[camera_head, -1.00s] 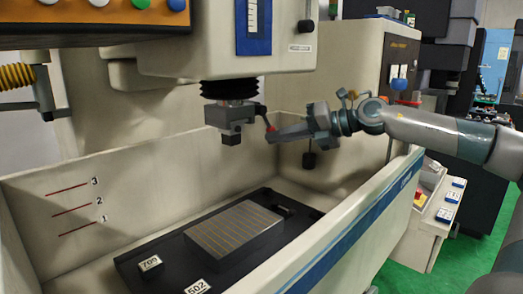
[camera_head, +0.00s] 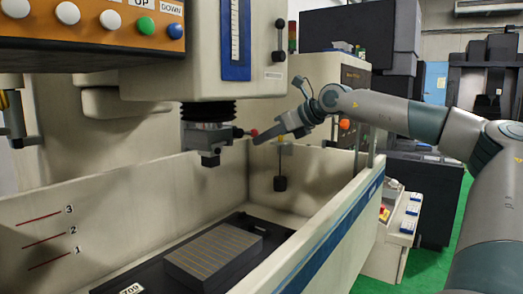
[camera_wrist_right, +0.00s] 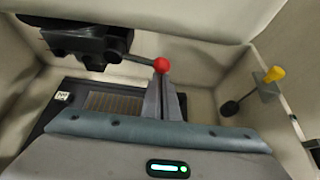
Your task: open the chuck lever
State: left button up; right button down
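The chuck (camera_head: 205,138) hangs under the machine's black bellows. Its lever points right and ends in a red ball knob (camera_head: 253,132). In the right wrist view the red knob (camera_wrist_right: 161,65) lies at my right fingertips, with the dark chuck (camera_wrist_right: 90,40) to its upper left. My right gripper (camera_head: 262,138) reaches in from the right, its tips just beside the knob. In the wrist view its two fingers (camera_wrist_right: 164,95) lie close together, with no knob visibly between them. I cannot tell whether they touch it. My left gripper is out of view.
The tank's front wall (camera_head: 330,225) runs below my right arm. A block (camera_head: 213,255) sits on the tank's dark base. A yellow-handled rod (camera_wrist_right: 273,75) with a black end stands by the tank wall to the right.

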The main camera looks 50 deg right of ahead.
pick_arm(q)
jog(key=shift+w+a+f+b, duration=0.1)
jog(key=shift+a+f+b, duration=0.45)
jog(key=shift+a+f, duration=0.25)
pick_arm(e)
jog(key=shift+d+r+n+h, duration=0.1)
jog(key=shift+r+n+h, duration=0.3)
jog(key=shift+r+n, duration=0.1)
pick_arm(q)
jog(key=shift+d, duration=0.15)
